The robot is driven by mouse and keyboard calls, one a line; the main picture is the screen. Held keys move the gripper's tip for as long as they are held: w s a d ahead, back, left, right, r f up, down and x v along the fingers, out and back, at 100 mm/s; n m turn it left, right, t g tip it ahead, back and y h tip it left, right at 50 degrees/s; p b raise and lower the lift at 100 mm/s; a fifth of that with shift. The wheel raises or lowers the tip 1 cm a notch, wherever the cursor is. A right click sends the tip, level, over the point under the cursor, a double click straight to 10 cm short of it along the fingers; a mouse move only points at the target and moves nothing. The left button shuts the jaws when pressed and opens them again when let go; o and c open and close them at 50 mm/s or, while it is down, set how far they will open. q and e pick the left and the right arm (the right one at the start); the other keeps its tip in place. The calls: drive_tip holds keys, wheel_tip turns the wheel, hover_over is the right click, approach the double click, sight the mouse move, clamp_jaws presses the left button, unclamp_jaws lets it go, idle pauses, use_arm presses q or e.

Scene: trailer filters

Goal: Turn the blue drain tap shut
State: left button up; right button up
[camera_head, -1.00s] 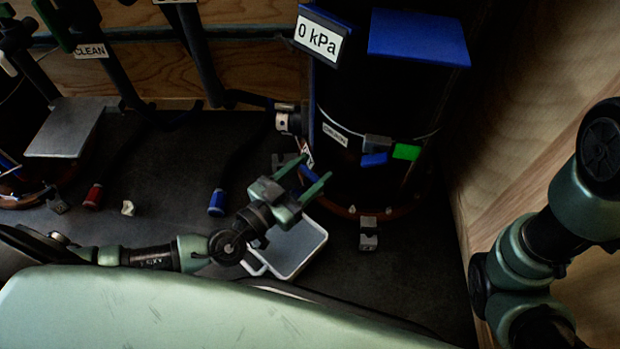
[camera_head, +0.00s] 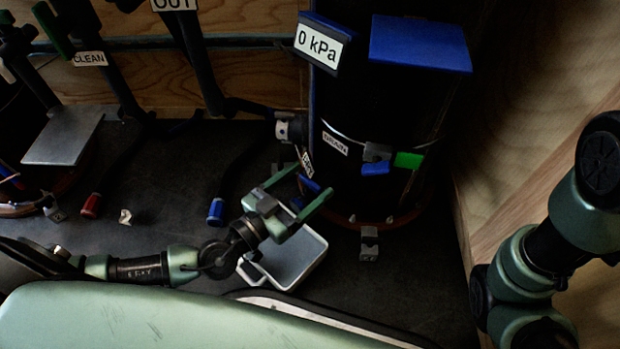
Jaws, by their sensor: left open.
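The blue drain tap (camera_head: 310,184) is a small blue lever low on the front left of the dark filter housing, under a small white tag (camera_head: 307,164) whose text I cannot read. My left gripper (camera_head: 315,178) is open, with its two green fingers pointing up and right toward the housing. The blue lever shows between the fingertips; I cannot tell whether they touch it. The tap's body is partly hidden by the gripper and in shadow. My right arm shows at the right edge, but its gripper is out of view.
A white tray (camera_head: 298,262) sits on the dark floor under my left gripper. A blue-ended hose (camera_head: 216,212) and a red-ended hose (camera_head: 91,205) lie to the left. A 0 kPa sign (camera_head: 319,44) hangs above. A wooden wall (camera_head: 530,130) stands at right.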

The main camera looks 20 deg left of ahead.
use_arm(q)
drive_tip(key=p+v, duration=0.1)
drive_tip(key=v, duration=0.5)
drive_tip(key=shift+s, duration=0.25)
drive_tip(key=shift+a, duration=0.15)
